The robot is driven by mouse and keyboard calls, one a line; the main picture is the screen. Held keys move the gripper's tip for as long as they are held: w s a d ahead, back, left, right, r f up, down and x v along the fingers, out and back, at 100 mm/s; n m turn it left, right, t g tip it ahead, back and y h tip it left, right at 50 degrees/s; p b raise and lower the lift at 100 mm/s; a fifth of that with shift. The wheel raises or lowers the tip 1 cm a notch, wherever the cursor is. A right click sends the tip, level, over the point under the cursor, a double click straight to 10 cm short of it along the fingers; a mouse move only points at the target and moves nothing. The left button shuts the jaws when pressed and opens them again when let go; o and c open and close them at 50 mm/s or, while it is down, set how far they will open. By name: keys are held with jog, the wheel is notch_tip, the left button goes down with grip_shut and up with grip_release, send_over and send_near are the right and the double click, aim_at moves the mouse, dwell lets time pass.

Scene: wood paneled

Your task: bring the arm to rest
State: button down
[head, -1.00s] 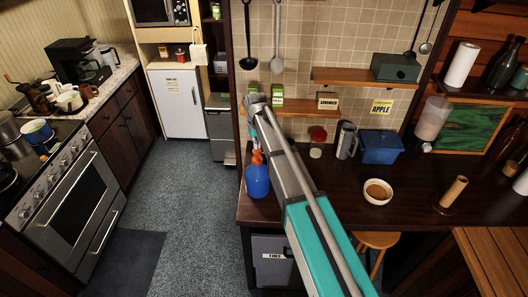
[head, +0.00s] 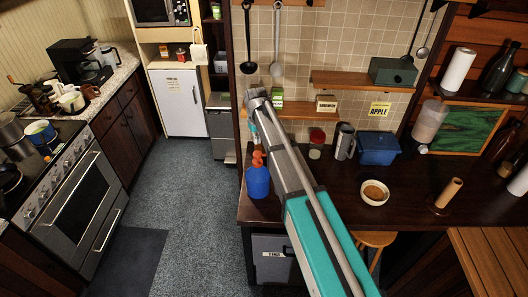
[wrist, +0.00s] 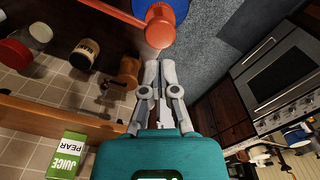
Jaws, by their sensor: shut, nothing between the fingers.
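My gripper (wrist: 160,66) points up the wrist view with its two grey fingers close together, shut and empty. In the head view my arm reaches from the lower right up toward the tiled wall, and my fingers cannot be made out there. A blue spray bottle with an orange top (head: 257,178) stands on the left end of the dark counter, beside my arm. Its orange top (wrist: 160,27) is just ahead of my fingertips in the wrist view, with no clear contact.
A wall shelf (head: 300,109) holds a sandwich box (head: 326,103) and a green carton; a pear juice carton (wrist: 66,155) is close to my wrist. The floor (head: 185,205) left is clear.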

jog(key=shift+r, duration=0.35)
jog(key=s+d+f+m+b, duration=0.2)
jog(key=s+d+f+b, duration=0.8)
jog(key=s, duration=0.3)
jog(key=s+d+f+m+b, duration=0.3)
jog(key=s+d+f+b, duration=0.8)
jog(key=s, duration=0.2)
jog(key=shift+d+f+m, duration=0.2)
jog(key=shift+f+m, duration=0.1)
jog(key=shift+f, duration=0.05)
